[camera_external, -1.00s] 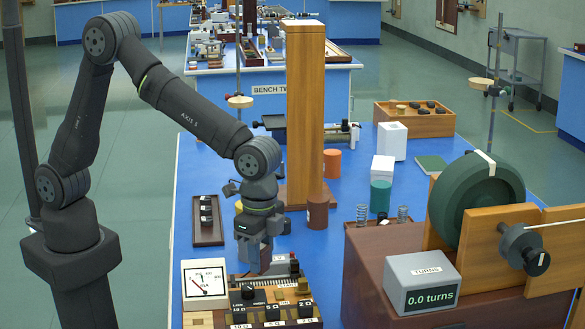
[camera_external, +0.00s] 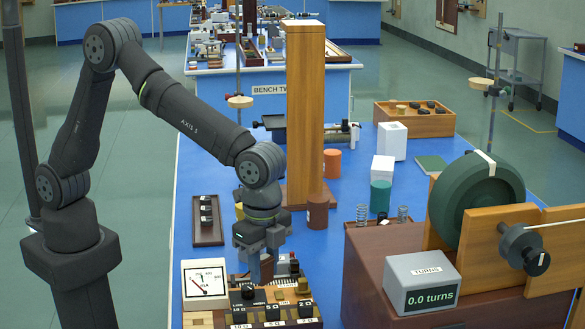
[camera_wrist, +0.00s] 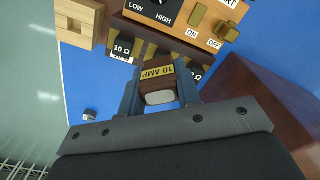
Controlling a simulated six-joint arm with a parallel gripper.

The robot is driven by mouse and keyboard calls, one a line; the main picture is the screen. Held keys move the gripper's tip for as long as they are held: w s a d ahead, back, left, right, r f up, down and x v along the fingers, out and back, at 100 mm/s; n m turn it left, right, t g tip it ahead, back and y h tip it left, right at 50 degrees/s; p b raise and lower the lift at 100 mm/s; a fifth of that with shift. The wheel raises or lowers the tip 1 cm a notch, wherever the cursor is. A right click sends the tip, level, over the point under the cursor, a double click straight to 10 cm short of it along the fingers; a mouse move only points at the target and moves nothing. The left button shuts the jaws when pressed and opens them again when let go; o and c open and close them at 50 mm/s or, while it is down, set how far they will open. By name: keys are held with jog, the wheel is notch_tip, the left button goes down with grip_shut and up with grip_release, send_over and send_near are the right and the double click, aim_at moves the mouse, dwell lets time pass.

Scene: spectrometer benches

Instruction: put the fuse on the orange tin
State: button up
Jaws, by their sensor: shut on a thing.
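The fuse (camera_wrist: 157,82) is a dark brown block with a yellow "10 AMP" label and a pale end. It sits between the fingers of my gripper (camera_wrist: 158,98), which is shut on it. In the external view my gripper (camera_external: 267,266) points down at the back of the control box, with the fuse mostly hidden between the fingers. I cannot tell whether the fuse still touches the box. The orange tin (camera_external: 332,163) stands upright on the blue bench, farther back, just right of the wooden post.
The control box (camera_external: 275,317) with knobs and resistor blocks lies under my gripper, beside a dial meter (camera_external: 207,284). A tall wooden post (camera_external: 305,110) and a brown tin (camera_external: 317,212) stand between my gripper and the orange tin. A green tin (camera_external: 380,196) stands right.

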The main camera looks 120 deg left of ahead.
jog(key=s+a+n, duration=0.2)
jog(key=a+n, duration=0.5)
jog(key=a, duration=2.1)
jog(key=s+a+f+n, duration=0.1)
jog(key=s+a+f, duration=0.1)
jog(key=a, duration=0.6)
jog(key=s+a+f+n, duration=0.1)
jog(key=s+a+f, duration=0.2)
jog(key=a, duration=0.6)
jog(key=s+a+f+n, duration=0.1)
jog(key=s+a+f, duration=0.2)
jog(key=s+a, duration=0.3)
jog(key=shift+a+n, duration=0.3)
jog(key=shift+a, duration=1.1)
jog(key=shift+s+a+f, duration=0.25)
jog(key=shift+a+f, duration=0.1)
jog(key=shift+a, duration=0.1)
jog(key=shift+f, duration=1.95)
jog(key=shift+f, duration=0.1)
